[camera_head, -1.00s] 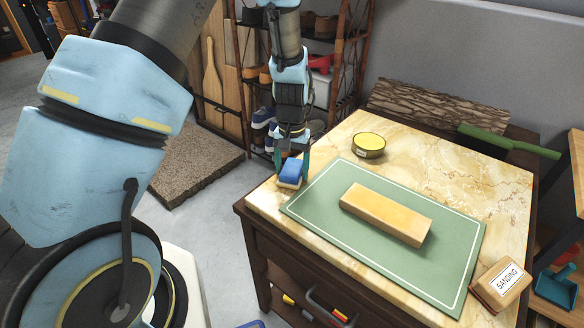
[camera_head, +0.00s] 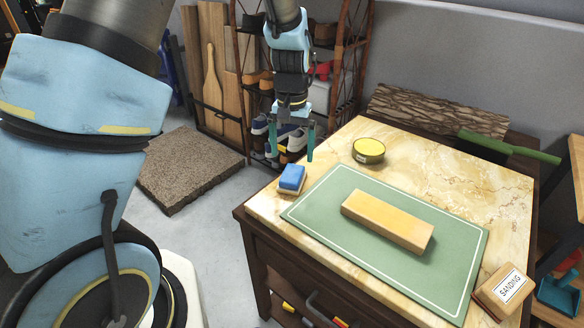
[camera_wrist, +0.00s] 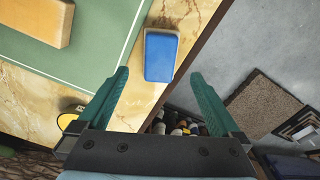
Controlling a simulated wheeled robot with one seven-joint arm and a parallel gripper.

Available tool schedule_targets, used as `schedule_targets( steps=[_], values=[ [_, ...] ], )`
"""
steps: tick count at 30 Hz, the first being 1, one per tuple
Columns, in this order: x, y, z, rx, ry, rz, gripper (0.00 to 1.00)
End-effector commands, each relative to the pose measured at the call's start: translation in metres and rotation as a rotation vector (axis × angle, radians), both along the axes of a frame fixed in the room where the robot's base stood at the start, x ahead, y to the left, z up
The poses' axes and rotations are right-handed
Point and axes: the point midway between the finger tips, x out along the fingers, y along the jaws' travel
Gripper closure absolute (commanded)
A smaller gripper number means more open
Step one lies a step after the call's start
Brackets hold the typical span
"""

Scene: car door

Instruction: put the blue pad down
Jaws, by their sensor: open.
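The blue pad (camera_head: 292,178) lies on the marble-look table top (camera_head: 270,203), near its left edge and just off the corner of the green mat. It has a pale underside. My gripper (camera_head: 292,158) is open and empty above and behind the pad, with its teal fingers spread apart. In the wrist view the pad (camera_wrist: 160,55) lies ahead of the open fingers (camera_wrist: 158,82), touching neither of them, close to the table's edge.
The green mat (camera_head: 330,232) holds a wooden block (camera_head: 388,220). A yellow-topped tin (camera_head: 368,150) stands behind the mat. A box marked SANDING (camera_head: 505,290) is at the front right. A log (camera_head: 440,110) and a green-handled brush (camera_head: 510,147) lie at the back. Shelves (camera_head: 335,60) stand beyond.

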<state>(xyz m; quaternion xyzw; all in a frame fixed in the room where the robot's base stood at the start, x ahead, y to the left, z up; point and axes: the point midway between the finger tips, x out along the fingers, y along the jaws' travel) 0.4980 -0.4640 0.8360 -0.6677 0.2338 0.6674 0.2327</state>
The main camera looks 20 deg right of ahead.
Motion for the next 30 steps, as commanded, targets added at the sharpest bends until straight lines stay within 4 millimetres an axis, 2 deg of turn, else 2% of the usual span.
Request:
schedule_targets(
  steps=[3,7,16,19,20,23,26,27,30],
  values=[
    [0.000,-0.001,0.022,-0.002,-0.003,-0.001,0.00],
    [0.000,-0.001,0.039,-0.002,-0.001,-0.001,0.00],
    [0.000,0.001,0.049,0.001,0.001,0.003,0.00],
    [0.005,0.016,0.052,-0.005,-0.003,0.030,0.00],
    [0.008,0.024,0.053,-0.007,-0.004,0.046,0.00],
    [0.017,0.069,0.060,-0.022,-0.014,0.126,0.00],
    [0.021,0.128,0.068,-0.038,-0.032,0.232,0.00],
    [0.019,0.152,0.070,-0.044,-0.042,0.274,0.00],
    [0.008,0.206,0.075,-0.053,-0.066,0.374,0.00]
  ],
)
